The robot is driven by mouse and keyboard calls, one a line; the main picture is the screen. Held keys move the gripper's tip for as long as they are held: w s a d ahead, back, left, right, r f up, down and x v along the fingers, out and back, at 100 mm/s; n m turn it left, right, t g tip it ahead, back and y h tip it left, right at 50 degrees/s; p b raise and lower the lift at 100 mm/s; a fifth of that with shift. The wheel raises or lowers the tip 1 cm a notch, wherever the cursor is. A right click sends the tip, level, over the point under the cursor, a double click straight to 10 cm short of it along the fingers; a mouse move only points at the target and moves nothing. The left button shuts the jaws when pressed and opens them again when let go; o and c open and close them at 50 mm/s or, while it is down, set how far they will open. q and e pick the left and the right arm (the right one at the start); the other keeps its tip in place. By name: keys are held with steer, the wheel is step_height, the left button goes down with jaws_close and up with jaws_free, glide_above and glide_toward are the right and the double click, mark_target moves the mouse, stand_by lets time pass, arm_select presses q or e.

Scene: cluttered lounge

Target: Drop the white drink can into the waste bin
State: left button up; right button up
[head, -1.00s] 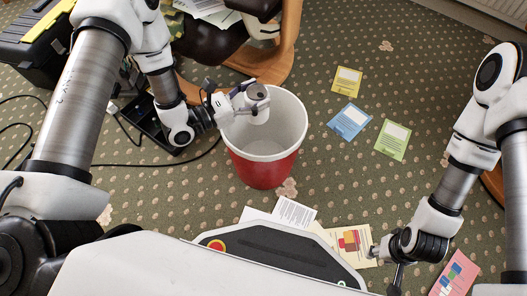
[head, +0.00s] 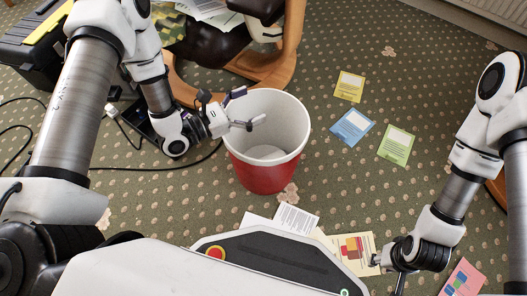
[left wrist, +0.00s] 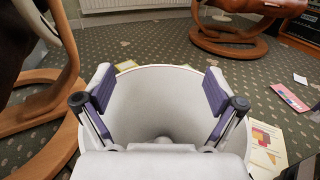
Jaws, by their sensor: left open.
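The waste bin (head: 262,175) is red outside and white inside, and it stands upright on the carpet. Its white inner wall also fills the middle of the left wrist view (left wrist: 165,88). My left gripper (head: 248,108) is over the bin's left rim with its fingers spread and empty; the two purple-padded fingers show apart in the left wrist view (left wrist: 160,96). I cannot make out the white drink can in either current view; part of the bin's inside is hidden. My right gripper (head: 377,262) is low at the right by the papers, its jaws unclear.
A wooden-footed chair (head: 275,65) stands just behind the bin. Yellow, blue (head: 352,127) and green (head: 397,145) cards lie to its right. Papers (head: 295,219) lie in front. A black toolbox (head: 35,50) and cables are at the left.

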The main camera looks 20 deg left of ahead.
arm_select(q)
steer(key=v, duration=1)
steer(key=shift+s, duration=0.1)
